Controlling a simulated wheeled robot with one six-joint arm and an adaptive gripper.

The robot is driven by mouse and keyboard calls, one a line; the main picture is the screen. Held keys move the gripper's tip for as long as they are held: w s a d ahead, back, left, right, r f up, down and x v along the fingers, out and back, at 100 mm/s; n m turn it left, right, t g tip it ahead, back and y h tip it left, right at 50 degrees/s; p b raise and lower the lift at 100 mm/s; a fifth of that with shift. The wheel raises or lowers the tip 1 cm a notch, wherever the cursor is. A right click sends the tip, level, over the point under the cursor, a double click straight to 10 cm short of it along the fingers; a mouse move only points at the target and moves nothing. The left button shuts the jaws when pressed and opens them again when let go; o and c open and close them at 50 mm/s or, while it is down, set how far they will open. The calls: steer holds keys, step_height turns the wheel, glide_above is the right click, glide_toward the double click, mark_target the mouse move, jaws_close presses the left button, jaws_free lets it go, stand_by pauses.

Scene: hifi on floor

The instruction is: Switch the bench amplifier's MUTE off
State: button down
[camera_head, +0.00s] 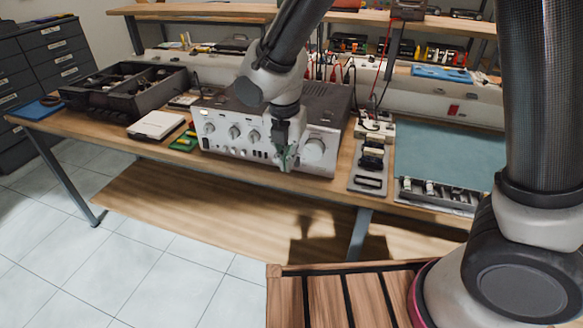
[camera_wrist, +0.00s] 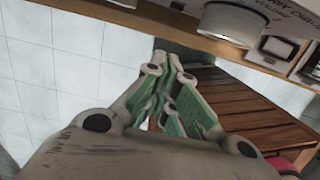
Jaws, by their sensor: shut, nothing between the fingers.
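The bench amplifier (camera_head: 222,117) stands on the wooden bench, silver-faced, with several knobs and a row of small controls along its lower front. Its large right-hand knob (camera_head: 314,150) is just right of my gripper (camera_head: 285,160). My gripper is shut and empty in front of the amplifier's lower front, hiding part of the panel. In the wrist view my gripper (camera_wrist: 168,70) has its green fingers together, and the amplifier's large knob (camera_wrist: 232,24) and small framed controls (camera_wrist: 284,47) show upside down at upper right. I cannot read which control is MUTE or its setting.
A black divided tray (camera_head: 125,85), a white box (camera_head: 156,125) and a green board (camera_head: 185,141) lie left of the amplifier. A dark metal plate with parts (camera_head: 370,180) and a green mat (camera_head: 445,155) lie right. The bench's front edge is close below my gripper.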

steer(key=r, duration=0.4)
steer(key=s+r, duration=0.1)
steer(key=r, duration=0.1)
steer(key=shift+a, duration=0.2)
steer(key=shift+f, duration=0.1)
steer(key=shift+s+f, duration=0.2)
steer(key=shift+f, duration=0.2)
